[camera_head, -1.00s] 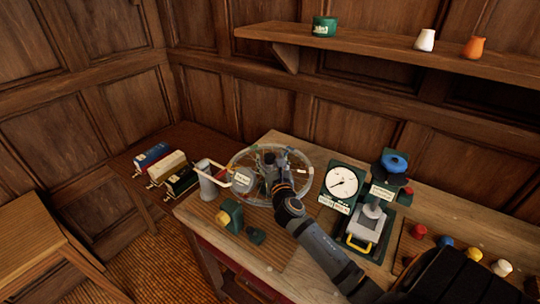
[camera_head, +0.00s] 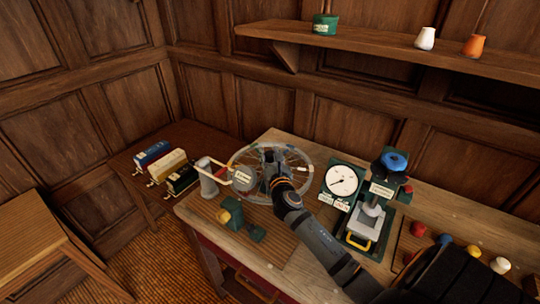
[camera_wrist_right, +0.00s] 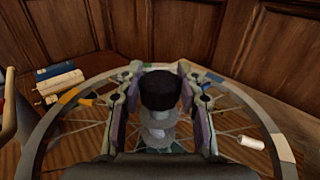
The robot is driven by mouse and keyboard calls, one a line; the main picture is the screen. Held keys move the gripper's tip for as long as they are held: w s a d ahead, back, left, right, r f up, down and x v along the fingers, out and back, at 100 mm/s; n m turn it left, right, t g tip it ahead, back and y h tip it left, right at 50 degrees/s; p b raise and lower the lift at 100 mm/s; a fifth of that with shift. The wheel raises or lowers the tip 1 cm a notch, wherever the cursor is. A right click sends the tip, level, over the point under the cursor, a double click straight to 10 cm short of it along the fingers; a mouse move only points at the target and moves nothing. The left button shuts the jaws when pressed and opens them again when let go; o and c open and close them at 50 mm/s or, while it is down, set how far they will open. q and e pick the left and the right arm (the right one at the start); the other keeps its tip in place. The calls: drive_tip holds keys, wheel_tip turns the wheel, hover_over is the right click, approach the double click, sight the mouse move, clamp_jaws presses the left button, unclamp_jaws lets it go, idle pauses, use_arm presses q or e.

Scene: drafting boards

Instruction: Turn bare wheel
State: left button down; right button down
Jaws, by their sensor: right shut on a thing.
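The bare wheel (camera_head: 307,180) lies flat on the workbench, with a pale rim, thin spokes and small coloured tags. Its rim (camera_wrist_right: 45,138) also shows large in the right wrist view. My right gripper (camera_head: 270,155) is over the wheel's middle. In the wrist view its two fingers (camera_wrist_right: 160,92) stand on either side of a black-topped hub knob (camera_wrist_right: 160,85) and are shut on it. A pale stem shows below the knob. The head view hides most of the knob behind the gripper. My left gripper is in neither view.
A green device (camera_head: 250,230) lies in front. A white dial (camera_head: 342,181) and a blue-knobbed press (camera_head: 393,162) stand to the right. Labelled boxes (camera_head: 167,163) sit on the left table.

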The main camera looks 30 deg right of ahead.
drive_tip(key=shift+m+g+h, duration=0.5)
drive_tip(key=shift+m+h, duration=0.3)
drive_tip(key=shift+h, duration=0.4)
drive_tip(key=c, duration=0.8)
unclamp_jaws()
drive_tip(key=v, duration=0.7)
drive_tip(key=shift+s+a+r, duration=0.1)
drive_tip(key=shift+s+a, duration=0.1)
drive_tip(key=shift+s, duration=0.05)
